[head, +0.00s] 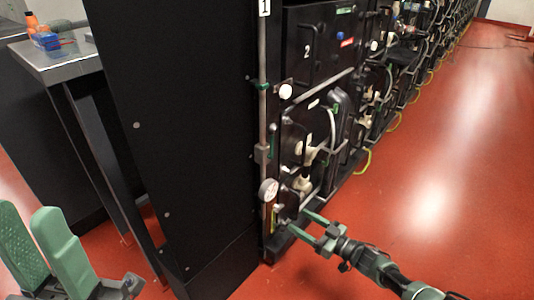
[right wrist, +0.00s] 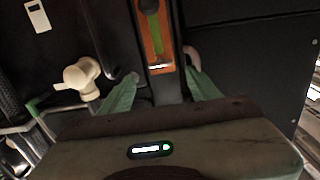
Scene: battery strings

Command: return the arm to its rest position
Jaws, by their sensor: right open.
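My right gripper (head: 305,225) is low at the front of the rack's near end, its green fingers pointing at the foot of the rack. In the right wrist view its fingers (right wrist: 162,92) are spread and nothing is held. An orange and green strip (right wrist: 157,45) on a dark post shows between them; I cannot tell how deep the fingers reach around it. My left gripper (head: 28,215) is at the bottom left of the head view, its two green fingers standing apart with nothing between them.
The battery rack (head: 317,50) runs away into the distance, with pipes, a round gauge (head: 268,190) and a cream valve (right wrist: 80,78) close to my right gripper. A black end panel (head: 190,130) and a side table (head: 58,68) stand left. The red floor (head: 430,180) at right is clear.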

